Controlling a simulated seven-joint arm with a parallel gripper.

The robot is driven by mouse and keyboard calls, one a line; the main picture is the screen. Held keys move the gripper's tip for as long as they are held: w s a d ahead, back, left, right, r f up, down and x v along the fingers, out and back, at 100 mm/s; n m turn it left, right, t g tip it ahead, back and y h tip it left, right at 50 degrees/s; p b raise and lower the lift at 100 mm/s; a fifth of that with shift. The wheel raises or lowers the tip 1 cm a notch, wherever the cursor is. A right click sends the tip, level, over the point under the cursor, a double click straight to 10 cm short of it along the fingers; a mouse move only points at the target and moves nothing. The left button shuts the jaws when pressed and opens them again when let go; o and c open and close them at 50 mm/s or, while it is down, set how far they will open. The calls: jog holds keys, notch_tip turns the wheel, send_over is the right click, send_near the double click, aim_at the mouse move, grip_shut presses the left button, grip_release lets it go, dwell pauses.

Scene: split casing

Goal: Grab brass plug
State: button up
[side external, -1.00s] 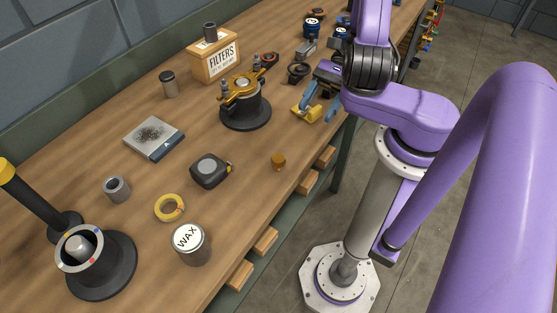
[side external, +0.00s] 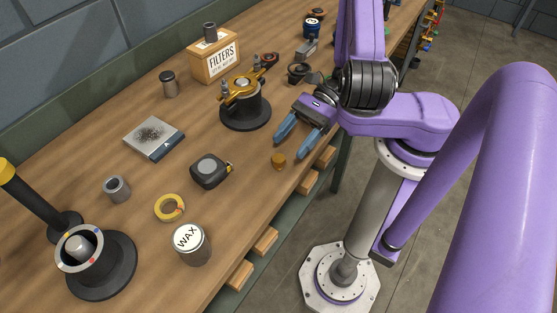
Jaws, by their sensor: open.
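The brass plug (side external: 278,161) is a small, short brown-gold cylinder standing on the wooden bench near its front edge. My gripper (side external: 287,147) has two blue fingers, open and empty, pointing down and left toward the plug. In the picture the fingertips are just above and to the right of the plug. How high they are over the bench I cannot tell. The plug is in plain view.
A tape measure (side external: 210,171) lies left of the plug. A black stand with a brass-coloured clamp (side external: 244,103) is behind. A WAX tin (side external: 191,244) and a yellow ring (side external: 170,207) are nearer the camera. Bare bench (side external: 240,215) surrounds the plug.

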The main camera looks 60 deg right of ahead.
aim_at(278, 159)
jog(key=shift+x, duration=3.85)
grip_shut()
